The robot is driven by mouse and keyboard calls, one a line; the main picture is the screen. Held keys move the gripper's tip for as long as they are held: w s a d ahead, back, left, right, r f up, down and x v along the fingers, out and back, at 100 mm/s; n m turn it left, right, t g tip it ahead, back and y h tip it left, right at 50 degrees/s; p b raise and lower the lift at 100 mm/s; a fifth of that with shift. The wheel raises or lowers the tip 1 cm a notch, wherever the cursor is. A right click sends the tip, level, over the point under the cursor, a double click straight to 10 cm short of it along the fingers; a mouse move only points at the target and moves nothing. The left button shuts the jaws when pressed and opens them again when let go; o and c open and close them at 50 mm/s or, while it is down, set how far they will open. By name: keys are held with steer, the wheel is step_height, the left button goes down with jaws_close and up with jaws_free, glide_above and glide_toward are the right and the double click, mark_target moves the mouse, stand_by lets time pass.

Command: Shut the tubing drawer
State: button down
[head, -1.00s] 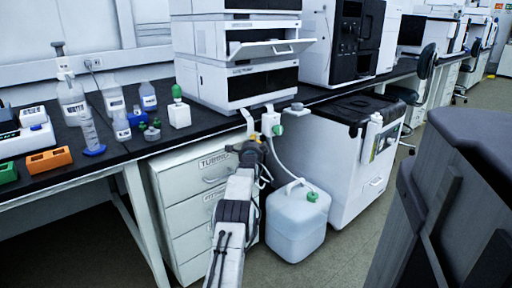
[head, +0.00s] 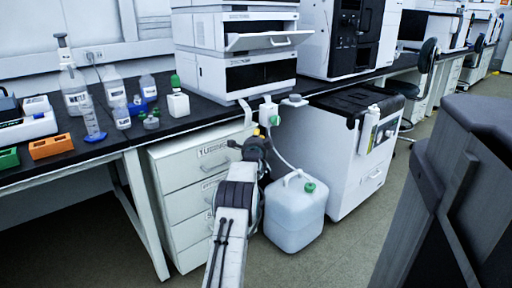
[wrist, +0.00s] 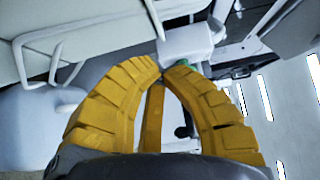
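The tubing drawer (head: 180,171) is the top drawer of a white drawer cabinet under the bench, with a TUBING label and a handle in the head view. Its front looks nearly in line with the drawers below; any small gap is too fine to tell. My gripper (head: 261,134) is just right of the drawer front, partly hidden by my arm, which covers the drawer's right end. In the wrist view, my gripper's yellow fingers (wrist: 167,68) have their tips almost together, with nothing seen held. White drawer handles (wrist: 38,62) show at the upper left there.
A white jug (head: 295,218) stands on the floor right of the cabinet, with a tube running up. A white cabinet with a black top (head: 360,103) is beyond it. A dark grey body (head: 440,200) fills the right foreground. Bottles and instruments stand on the black bench (head: 200,119).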

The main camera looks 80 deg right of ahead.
steer(key=s+a+p, duration=0.1)
steer(key=a, duration=0.6)
steer(key=shift+s+a, duration=0.15)
steer(key=shift+a, duration=0.25)
stand_by(0.3)
